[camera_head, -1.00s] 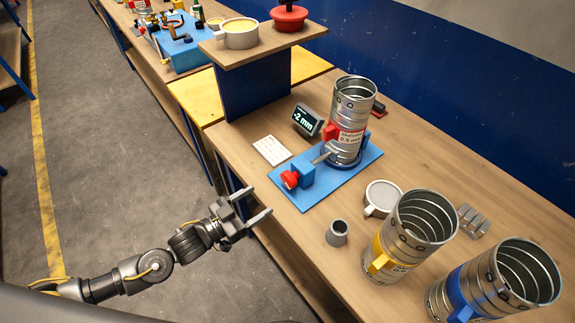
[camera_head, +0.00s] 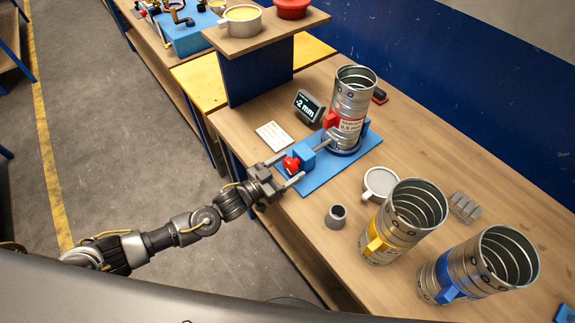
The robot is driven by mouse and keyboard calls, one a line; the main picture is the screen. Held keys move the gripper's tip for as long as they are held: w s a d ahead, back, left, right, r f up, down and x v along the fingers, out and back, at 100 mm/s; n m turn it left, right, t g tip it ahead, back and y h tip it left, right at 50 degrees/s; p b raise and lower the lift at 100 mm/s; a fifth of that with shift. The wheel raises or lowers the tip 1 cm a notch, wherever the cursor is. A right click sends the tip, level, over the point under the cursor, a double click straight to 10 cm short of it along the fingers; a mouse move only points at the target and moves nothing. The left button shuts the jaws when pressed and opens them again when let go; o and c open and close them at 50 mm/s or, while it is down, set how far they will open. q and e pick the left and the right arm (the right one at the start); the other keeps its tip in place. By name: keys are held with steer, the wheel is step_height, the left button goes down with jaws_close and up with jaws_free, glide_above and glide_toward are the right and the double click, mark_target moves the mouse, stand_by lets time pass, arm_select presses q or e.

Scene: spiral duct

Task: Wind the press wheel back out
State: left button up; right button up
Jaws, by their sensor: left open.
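The red press wheel (camera_head: 291,164) sits at the near end of the blue press (camera_head: 319,176), on the front side of its blue block (camera_head: 302,154). A rod runs from the block to a spiral duct with a red label (camera_head: 351,95), which stands upright on the press. The display (camera_head: 308,106) behind it reads -2 mm. My left gripper (camera_head: 290,174) is open, with its fingers pointing at the wheel, one on each side or very close to it. I cannot tell whether they touch it. My right gripper is not in view.
A duct with a yellow clamp (camera_head: 404,220) and one with a blue clamp (camera_head: 480,265) stand to the right. A white cup (camera_head: 380,183) and a small grey cone (camera_head: 336,216) are nearer the press. A white card (camera_head: 273,135) lies left of it. A raised shelf (camera_head: 265,38) stands behind.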

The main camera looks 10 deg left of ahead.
arm_select(q)
steer(key=c, duration=1)
steer(key=n, duration=0.2)
steer(key=shift+n, duration=0.3)
steer(key=n, duration=0.3)
steer(key=shift+d+p, duration=0.1)
steer(key=shift+p, duration=0.25)
steer(key=o, duration=1)
